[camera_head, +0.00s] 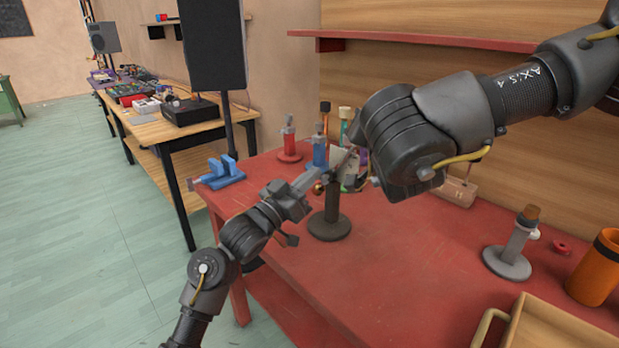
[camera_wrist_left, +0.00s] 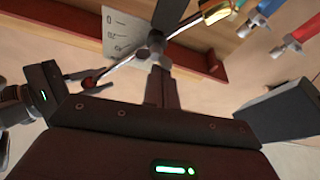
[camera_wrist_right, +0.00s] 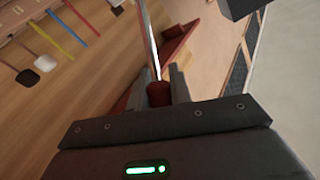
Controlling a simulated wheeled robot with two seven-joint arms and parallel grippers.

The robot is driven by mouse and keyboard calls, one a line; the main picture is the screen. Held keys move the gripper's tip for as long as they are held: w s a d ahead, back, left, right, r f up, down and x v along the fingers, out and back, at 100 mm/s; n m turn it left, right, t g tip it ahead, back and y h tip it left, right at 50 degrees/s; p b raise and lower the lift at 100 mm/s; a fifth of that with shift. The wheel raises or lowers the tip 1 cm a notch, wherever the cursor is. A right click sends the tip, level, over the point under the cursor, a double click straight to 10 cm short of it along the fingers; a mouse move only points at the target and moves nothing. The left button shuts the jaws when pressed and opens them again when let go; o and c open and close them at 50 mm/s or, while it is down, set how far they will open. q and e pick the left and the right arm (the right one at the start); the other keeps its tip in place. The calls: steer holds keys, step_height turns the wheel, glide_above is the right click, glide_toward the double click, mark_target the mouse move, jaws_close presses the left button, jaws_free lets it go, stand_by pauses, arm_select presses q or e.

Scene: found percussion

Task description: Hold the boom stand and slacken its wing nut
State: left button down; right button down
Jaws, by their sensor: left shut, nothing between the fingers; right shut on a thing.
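The boom stand (camera_head: 331,226) has a dark round base and upright post on the red bench. In the left wrist view its hub (camera_wrist_left: 155,40) carries a shiny slanted boom with a gold part at the upper end. My left gripper (camera_wrist_left: 161,72) is shut just below the hub, with nothing between its fingers; the wing nut is not clear there. My right gripper (camera_wrist_left: 88,80) is shut on the dark red end (camera_wrist_right: 158,94) of the shiny boom rod (camera_wrist_right: 150,45). In the head view my right wrist hides that gripper and part of the boom.
On the red bench (camera_head: 400,270) stand a red stand (camera_head: 289,145), a blue stand (camera_head: 319,152), a blue vise (camera_head: 224,172), a grey stand (camera_head: 509,256), an orange cup (camera_head: 597,270) and a wooden tray (camera_head: 545,325). The bench front middle is clear. A black speaker (camera_head: 213,45) rises behind.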

arm_select(q)
steer(key=shift+a+f+n+t+y, duration=0.1)
steer(key=shift+f+n+t+y, duration=0.15)
steer(key=shift+n, duration=0.6)
steer(key=shift+f+n+t+y, duration=0.1)
steer(key=shift+n+t+y, duration=0.2)
steer(key=shift+n, duration=0.55)
steer(key=shift+f+n+y, duration=0.1)
steer(key=shift+n+y, duration=0.35)
steer(key=shift+n, duration=0.45)
steer(key=n, duration=0.1)
steer(key=n+y, duration=0.1)
steer(key=shift+w+f+n+t, duration=0.1)
steer(key=shift+f+n+t, duration=0.1)
steer(key=shift+n+t, duration=0.15)
steer(key=shift+f, duration=0.35)
steer(key=s+a, duration=0.5)
steer(key=a, duration=0.2)
steer(key=shift+s+a+r, duration=0.35)
steer(key=shift+s, duration=0.05)
